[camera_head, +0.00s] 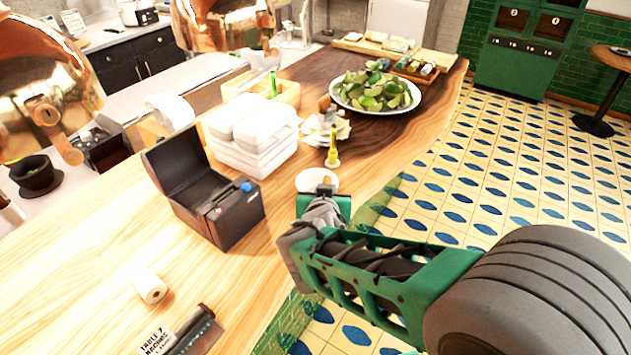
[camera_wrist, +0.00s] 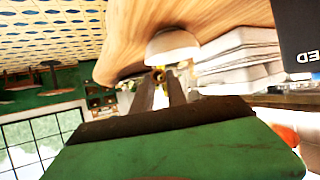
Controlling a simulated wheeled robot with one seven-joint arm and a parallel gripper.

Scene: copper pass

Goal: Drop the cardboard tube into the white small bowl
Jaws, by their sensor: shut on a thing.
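The white small bowl (camera_head: 310,181) stands near the counter's right edge in the head view, partly covered by the end of my arm. It also shows upside down in the wrist view (camera_wrist: 172,44), just beyond the fingertips. My gripper (camera_head: 326,189) is at the bowl's near side in the head view. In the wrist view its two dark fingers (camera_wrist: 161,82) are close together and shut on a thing. A small yellowish bit, apparently the cardboard tube (camera_wrist: 158,73), shows between the fingertips. Most of it is hidden, and I cannot tell whether it is over the bowl.
A yellow bottle (camera_head: 332,152) stands just behind the bowl. A platter of limes (camera_head: 376,92) is farther back.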

